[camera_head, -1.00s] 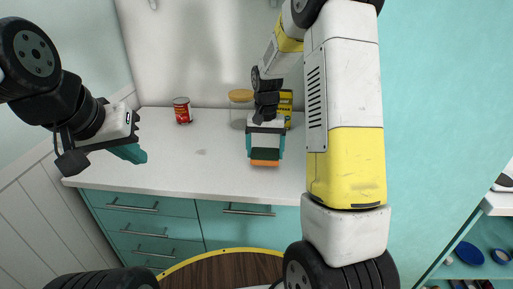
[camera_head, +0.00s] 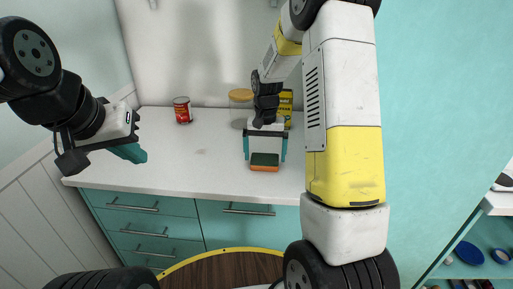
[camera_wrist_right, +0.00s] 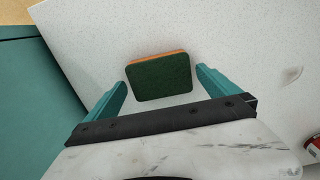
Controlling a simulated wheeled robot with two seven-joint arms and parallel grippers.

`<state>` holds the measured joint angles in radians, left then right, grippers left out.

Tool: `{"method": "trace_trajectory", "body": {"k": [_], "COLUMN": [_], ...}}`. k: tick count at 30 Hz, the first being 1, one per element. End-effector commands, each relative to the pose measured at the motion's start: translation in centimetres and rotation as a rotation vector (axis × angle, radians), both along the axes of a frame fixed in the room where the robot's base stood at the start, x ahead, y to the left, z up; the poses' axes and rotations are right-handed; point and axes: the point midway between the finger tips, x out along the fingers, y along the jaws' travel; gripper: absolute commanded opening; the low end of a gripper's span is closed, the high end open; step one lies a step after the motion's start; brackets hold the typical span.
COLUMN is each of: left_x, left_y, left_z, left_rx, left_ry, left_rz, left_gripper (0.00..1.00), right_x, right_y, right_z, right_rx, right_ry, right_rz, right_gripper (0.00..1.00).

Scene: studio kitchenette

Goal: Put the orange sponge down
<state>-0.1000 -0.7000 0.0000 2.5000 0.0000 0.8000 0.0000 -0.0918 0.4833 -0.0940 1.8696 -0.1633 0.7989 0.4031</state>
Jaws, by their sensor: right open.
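The orange sponge (camera_head: 264,168) with its dark green top lies on the white counter (camera_head: 170,163) near the front edge. In the right wrist view the sponge (camera_wrist_right: 160,77) lies flat, green side up, with an orange strip along one edge. My right gripper (camera_head: 265,158) is open, its teal fingers apart on either side of the sponge; in the wrist view the gripper (camera_wrist_right: 163,87) shows gaps between the fingers and the sponge. My left gripper (camera_head: 133,153) is away to the left, above the counter; its opening is unclear.
A red can (camera_head: 182,110) stands at the back left of the counter. A jar with a tan lid (camera_head: 240,97) and a yellow box (camera_head: 286,104) stand behind my right gripper. The counter's middle left is clear.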

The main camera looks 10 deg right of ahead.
Motion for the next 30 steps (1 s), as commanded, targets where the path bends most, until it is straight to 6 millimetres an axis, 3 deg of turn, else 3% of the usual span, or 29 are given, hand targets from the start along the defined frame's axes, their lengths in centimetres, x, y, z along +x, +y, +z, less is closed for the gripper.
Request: {"method": "trace_trajectory", "body": {"k": [12, 20, 23, 26, 30], "left_x": [0.0, 0.0, 0.0, 0.0, 0.0], "left_y": [0.0, 0.0, 0.0, 0.0, 0.0], "left_z": [0.0, 0.0, 0.0, 0.0, 0.0], "left_rx": [0.0, 0.0, 0.0, 0.0, 0.0], "left_ry": [0.0, 0.0, 0.0, 0.0, 0.0], "left_rz": [0.0, 0.0, 0.0, 0.0, 0.0], "left_gripper": [0.0, 0.0, 0.0, 0.0, 0.0], "right_x": [0.1, -0.2, -1.5, -4.1, -9.2], "right_y": [0.0, 0.0, 0.0, 0.2, 0.5], "right_z": [8.6, 11.3, 13.0, 15.5, 19.0], "right_rx": [0.001, 0.004, 0.02, 0.046, 0.084], "right_ry": [-0.004, -0.008, -0.04, -0.103, -0.217], "right_rz": [0.0, 0.003, 0.019, 0.055, 0.122], "right_gripper": [1.0, 1.0, 1.0, 1.0, 1.0]}}
